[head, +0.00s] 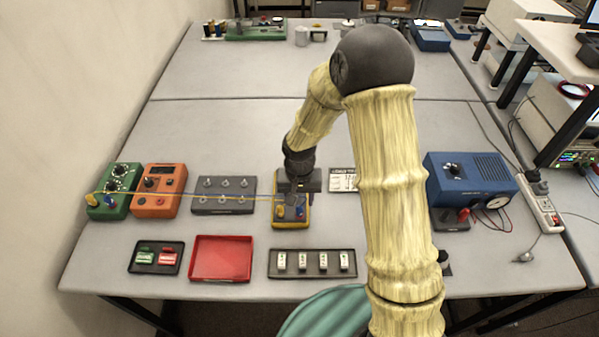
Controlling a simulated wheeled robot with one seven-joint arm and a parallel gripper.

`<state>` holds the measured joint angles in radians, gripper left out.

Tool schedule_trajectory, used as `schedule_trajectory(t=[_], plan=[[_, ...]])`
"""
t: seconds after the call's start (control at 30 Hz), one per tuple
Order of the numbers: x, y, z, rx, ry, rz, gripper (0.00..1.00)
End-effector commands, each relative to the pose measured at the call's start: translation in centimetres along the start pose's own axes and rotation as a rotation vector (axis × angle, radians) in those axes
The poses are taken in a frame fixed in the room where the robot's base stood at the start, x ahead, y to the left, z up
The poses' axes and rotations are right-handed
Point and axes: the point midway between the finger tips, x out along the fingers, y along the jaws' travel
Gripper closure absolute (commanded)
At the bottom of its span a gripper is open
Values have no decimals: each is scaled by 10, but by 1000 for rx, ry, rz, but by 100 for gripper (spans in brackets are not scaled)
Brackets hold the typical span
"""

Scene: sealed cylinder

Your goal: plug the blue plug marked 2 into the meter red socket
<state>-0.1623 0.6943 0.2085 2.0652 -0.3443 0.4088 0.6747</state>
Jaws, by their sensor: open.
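A small yellow box (291,223), which looks like the meter, stands mid-table with a red spot (281,211) and a blue spot (301,211) on its front face. I cannot tell whether these are sockets or seated plugs. A blue piece (109,200) sits at the front of the green box (126,181) on the left, beside a yellow plug (91,199). No number 2 is readable on any blue piece. My gripper (297,192) is open, pointing down over the back of the yellow box and hiding part of it. I cannot tell whether it touches anything.
A thin yellow lead runs from the green box past the orange box (159,190) and grey switch box (224,194) towards the yellow box. A red tray (222,258) and dark trays lie in front. A blue unit (470,178) stands right.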

Motion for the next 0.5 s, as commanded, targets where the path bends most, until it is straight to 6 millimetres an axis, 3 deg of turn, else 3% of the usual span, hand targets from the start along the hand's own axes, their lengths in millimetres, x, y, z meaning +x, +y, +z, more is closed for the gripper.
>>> schedule_trajectory(t=[0.5], plan=[[-95,0,-1,1,5,-2,56]])
